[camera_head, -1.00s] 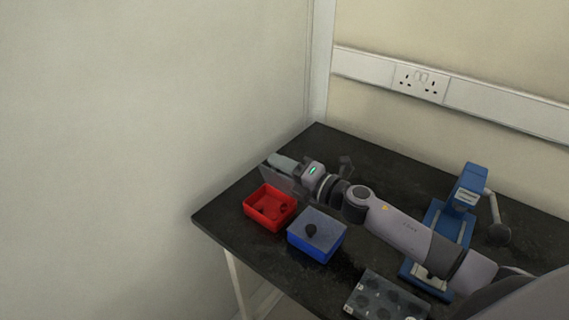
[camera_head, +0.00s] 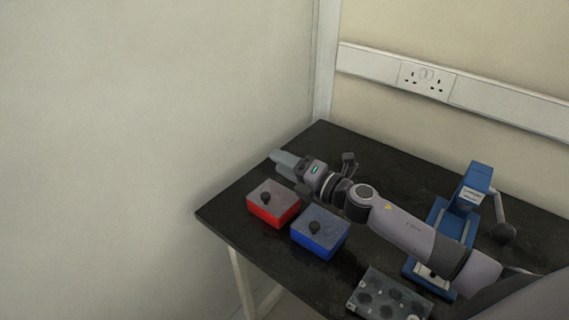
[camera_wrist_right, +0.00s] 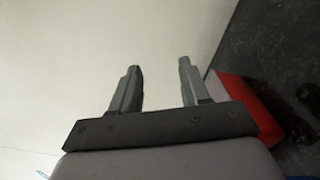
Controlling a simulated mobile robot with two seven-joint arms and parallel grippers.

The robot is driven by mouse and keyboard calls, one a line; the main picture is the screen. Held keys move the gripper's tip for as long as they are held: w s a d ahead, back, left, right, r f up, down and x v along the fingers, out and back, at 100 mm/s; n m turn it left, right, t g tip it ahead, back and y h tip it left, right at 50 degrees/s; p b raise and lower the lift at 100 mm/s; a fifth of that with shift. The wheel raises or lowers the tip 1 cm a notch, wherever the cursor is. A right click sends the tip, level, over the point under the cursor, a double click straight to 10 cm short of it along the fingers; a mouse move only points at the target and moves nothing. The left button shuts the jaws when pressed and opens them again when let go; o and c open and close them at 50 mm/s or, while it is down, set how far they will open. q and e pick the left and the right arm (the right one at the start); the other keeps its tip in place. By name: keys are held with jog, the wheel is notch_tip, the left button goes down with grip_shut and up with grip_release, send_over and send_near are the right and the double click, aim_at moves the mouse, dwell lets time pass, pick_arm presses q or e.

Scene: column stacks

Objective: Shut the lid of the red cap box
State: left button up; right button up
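The red cap box (camera_head: 275,214) sits at the left end of the dark table. Its grey, see-through lid (camera_head: 273,193) with a dark round knob lies flat over the top, so it looks shut. My right gripper (camera_head: 278,157) is just behind the box, pointing left, apart from the lid as far as I can tell. In the right wrist view its two fingers (camera_wrist_right: 158,85) stand apart with nothing between them. The red box (camera_wrist_right: 250,105) shows there to the right, partly hidden behind the gripper body. My left gripper is not in view.
A blue box (camera_head: 318,241) with a similar knobbed lid stands right beside the red one. A grey tray with dark round spots (camera_head: 388,297) lies at the front edge. A blue lever press (camera_head: 466,205) stands at the right, partly behind my arm.

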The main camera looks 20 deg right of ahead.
jog(key=v, duration=0.7)
jog(key=shift+b, duration=0.45)
jog(key=shift+d, duration=0.1)
